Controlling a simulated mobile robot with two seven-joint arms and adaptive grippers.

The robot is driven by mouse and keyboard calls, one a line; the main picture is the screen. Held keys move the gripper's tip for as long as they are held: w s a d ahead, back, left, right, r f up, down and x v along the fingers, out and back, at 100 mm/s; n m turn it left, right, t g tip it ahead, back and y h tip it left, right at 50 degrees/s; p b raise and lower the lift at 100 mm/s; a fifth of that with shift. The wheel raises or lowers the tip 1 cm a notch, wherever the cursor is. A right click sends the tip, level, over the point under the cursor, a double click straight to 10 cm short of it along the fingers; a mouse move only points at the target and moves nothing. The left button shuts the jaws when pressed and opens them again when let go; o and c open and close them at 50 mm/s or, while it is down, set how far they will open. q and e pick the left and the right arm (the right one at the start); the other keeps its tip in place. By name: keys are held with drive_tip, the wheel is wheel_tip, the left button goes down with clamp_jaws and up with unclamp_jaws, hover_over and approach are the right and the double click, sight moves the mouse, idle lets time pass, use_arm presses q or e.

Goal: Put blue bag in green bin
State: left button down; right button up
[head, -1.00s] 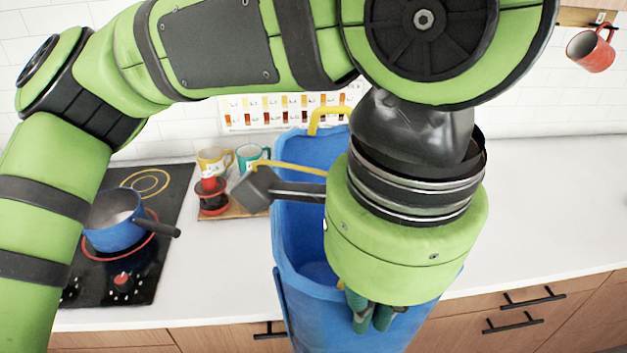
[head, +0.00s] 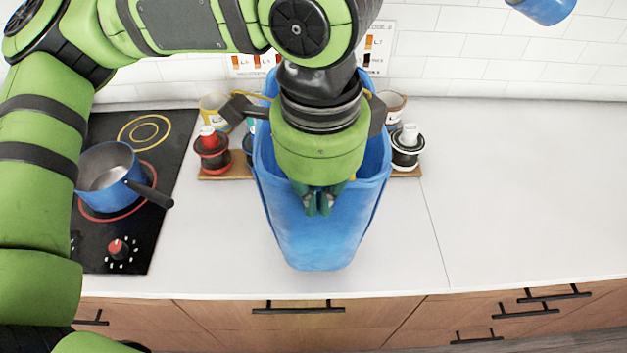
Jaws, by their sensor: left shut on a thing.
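The blue bag (head: 320,240) is a tall, open-topped, tapering tote in the middle of the head view, with bits of yellow handle showing near its top. My left gripper (head: 318,202) points down in front of the bag's opening and is shut on the bag. The gripper body hides much of the opening and the exact grip point. The bag shows against the white counter; I cannot tell whether its base touches it. The green bin is not in view. My right gripper is not in view.
A black cooktop (head: 120,235) with a blue saucepan (head: 107,178) is at the left. Red-topped (head: 212,152) and white-topped (head: 407,150) containers and mugs stand behind the bag. The white counter (head: 520,190) is clear at right. Wooden drawers (head: 240,325) are below.

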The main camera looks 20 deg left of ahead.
use_arm(q)
drive_tip(key=f, duration=0.1)
drive_tip(key=a+f, duration=0.1)
drive_tip(key=f, duration=0.1)
drive_tip(key=w+f+p, duration=0.1)
drive_tip(key=f, duration=0.1)
drive_tip(key=shift+a+f, duration=0.15)
drive_tip(key=shift+a, duration=0.05)
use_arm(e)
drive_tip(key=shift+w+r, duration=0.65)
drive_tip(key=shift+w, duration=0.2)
use_arm(q)
drive_tip(key=shift+f, duration=0.15)
drive_tip(key=c, duration=1.4)
unclamp_jaws()
drive_tip(key=shift+w, duration=0.1)
